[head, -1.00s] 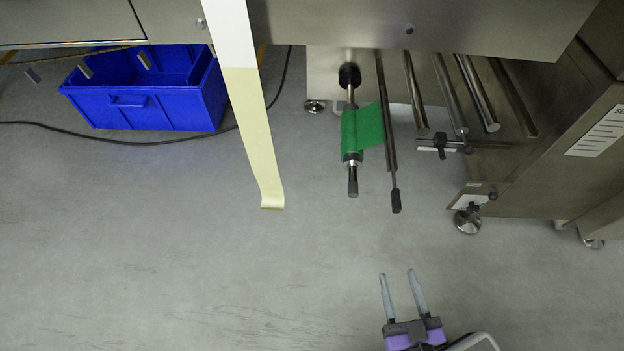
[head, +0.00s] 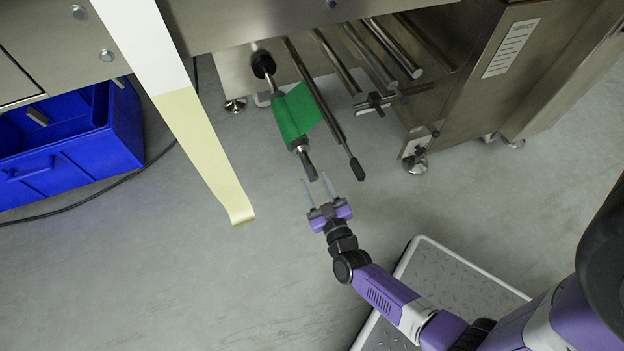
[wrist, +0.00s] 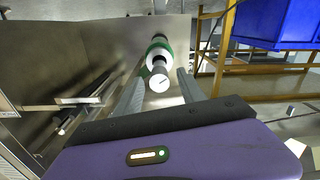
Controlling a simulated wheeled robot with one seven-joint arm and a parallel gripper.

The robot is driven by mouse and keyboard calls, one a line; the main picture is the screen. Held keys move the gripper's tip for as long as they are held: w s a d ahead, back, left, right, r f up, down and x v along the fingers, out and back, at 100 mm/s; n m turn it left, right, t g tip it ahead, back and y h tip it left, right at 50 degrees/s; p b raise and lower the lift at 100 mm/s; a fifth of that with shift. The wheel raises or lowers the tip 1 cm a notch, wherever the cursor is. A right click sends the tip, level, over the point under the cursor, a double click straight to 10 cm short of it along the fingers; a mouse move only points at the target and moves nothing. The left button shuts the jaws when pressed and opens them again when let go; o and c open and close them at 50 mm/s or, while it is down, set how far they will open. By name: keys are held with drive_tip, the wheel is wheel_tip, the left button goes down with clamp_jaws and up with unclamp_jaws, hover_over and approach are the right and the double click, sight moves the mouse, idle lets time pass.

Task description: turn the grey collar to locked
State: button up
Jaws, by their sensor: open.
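The grey collar (head: 299,146) sits on the shaft at the near end of the green roll (head: 296,113), under the machine. A dark shaft end (head: 308,167) sticks out from it toward me. My gripper (head: 319,182) is open and empty just in front of that shaft end. In the wrist view the collar (wrist: 158,61) and the round shaft face with a dark line (wrist: 159,82) lie ahead, between the two fingers (wrist: 160,95) as seen from behind. I see no contact. I cannot read any lock mark on the collar.
A bar with a dark handle (head: 356,168) hangs close to the right of the roll. A pale film strip (head: 200,150) hangs down at the left.

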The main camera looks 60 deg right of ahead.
drive_tip(key=shift+x, duration=1)
drive_tip(key=shift+s, duration=0.1)
drive_tip(key=shift+c, duration=0.2)
clamp_jaws()
